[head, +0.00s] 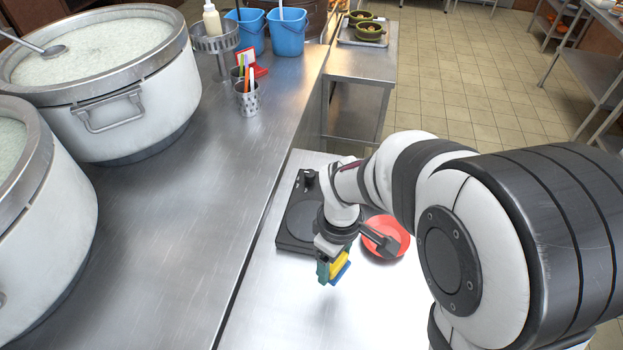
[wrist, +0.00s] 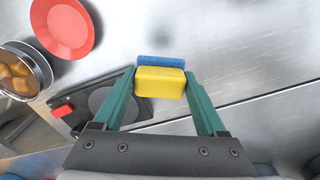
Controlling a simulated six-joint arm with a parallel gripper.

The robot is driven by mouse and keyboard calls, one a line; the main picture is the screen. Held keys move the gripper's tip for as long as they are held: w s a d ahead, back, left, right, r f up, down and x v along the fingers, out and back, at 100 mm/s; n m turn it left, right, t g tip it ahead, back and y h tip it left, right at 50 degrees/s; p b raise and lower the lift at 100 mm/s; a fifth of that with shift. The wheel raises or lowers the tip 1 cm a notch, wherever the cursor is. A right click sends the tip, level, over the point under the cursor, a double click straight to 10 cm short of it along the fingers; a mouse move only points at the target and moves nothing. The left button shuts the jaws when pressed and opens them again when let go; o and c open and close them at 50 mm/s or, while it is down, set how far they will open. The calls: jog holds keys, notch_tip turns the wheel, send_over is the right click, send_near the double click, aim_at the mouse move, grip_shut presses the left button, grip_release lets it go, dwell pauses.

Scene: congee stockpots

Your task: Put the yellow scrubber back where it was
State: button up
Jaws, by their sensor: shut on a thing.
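The yellow scrubber (wrist: 160,81) has a yellow block and a blue pad along one side. My gripper (wrist: 161,88) is shut on it, with a green finger on each side, in the wrist view. In the head view the scrubber (head: 338,265) hangs below my wrist, between the green fingers of my gripper (head: 331,267), over the steel table (head: 290,310). It appears to be held above the surface; the exact height is hard to tell.
A black appliance (head: 297,222) stands behind the gripper and a red plate (head: 388,228) lies to its right. Large white stockpots (head: 140,110) stand on the counter at left. The wrist view shows a metal pot of brown food (wrist: 18,78). The table's front is clear.

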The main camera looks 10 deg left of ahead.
send_over(279, 285)
jog(key=shift+n, duration=0.3)
notch_tip(279, 285, down, 6)
jog(key=shift+d+f, duration=0.15)
jog(key=shift+f, duration=0.1)
notch_tip(279, 285, down, 4)
jog(key=shift+f, duration=0.1)
jog(key=shift+f, duration=0.1)
jog(key=o, duration=1.2)
jog(key=shift+o, duration=0.2)
